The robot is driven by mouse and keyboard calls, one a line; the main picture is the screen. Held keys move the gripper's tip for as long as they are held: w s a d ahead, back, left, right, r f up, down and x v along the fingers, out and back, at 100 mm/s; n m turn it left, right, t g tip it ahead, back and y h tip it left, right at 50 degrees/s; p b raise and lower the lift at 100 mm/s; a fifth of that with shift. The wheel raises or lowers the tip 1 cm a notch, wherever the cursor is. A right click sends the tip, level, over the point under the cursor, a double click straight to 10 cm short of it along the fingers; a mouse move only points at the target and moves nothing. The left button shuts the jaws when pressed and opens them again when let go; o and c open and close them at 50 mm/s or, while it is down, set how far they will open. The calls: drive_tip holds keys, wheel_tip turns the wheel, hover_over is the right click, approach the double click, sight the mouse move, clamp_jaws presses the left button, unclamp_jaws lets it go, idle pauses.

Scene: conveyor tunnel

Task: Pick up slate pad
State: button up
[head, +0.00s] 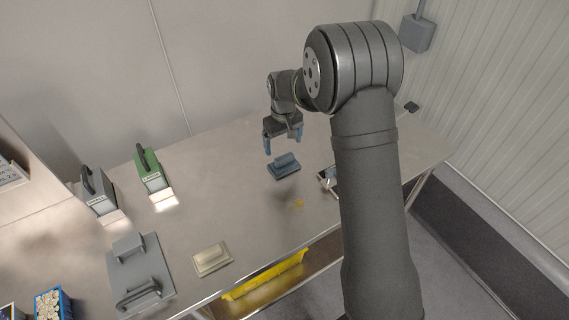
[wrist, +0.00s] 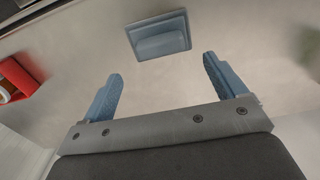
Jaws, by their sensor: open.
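The slate pad (head: 284,167) is a blue-grey block with a raised grip on top, lying flat on the metal table. In the wrist view the slate pad (wrist: 159,36) lies beyond my fingertips, roughly centred between them. My gripper (head: 283,139) is above the table, a little above and behind the pad in the head view, with its fingers pointing down. In the wrist view my gripper (wrist: 164,68) shows two blue fingers spread apart with nothing between them. The fingers do not touch the pad.
A cream pad (head: 212,259) lies near the front edge of the table (head: 225,215). A grey plate with a handle (head: 140,272), a green lamp box (head: 150,170) and a grey lamp box (head: 99,192) stand left. A small device (head: 328,180) lies right of the slate pad.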

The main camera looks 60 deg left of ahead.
sight(284, 157)
drive_tip(key=shift+d+f, duration=0.2)
drive_tip(key=shift+f, duration=1.5)
drive_tip(key=shift+d+f, duration=0.15)
drive_tip(key=shift+f, duration=1.55)
drive_tip(key=c, duration=1.1)
drive_tip(key=shift+c, duration=0.2)
drive_tip(key=shift+r, duration=0.1)
drive_tip(key=shift+r, duration=0.6)
wheel_tip(284, 157, up, 3)
drive_tip(key=w+d+r, duration=0.6)
drive_tip(key=w+d, duration=0.1)
drive_tip(key=d, duration=0.1)
drive_tip(key=shift+w+d+r, duration=0.25)
drive_tip(key=shift+d+r, duration=0.1)
drive_tip(key=shift+d, duration=0.05)
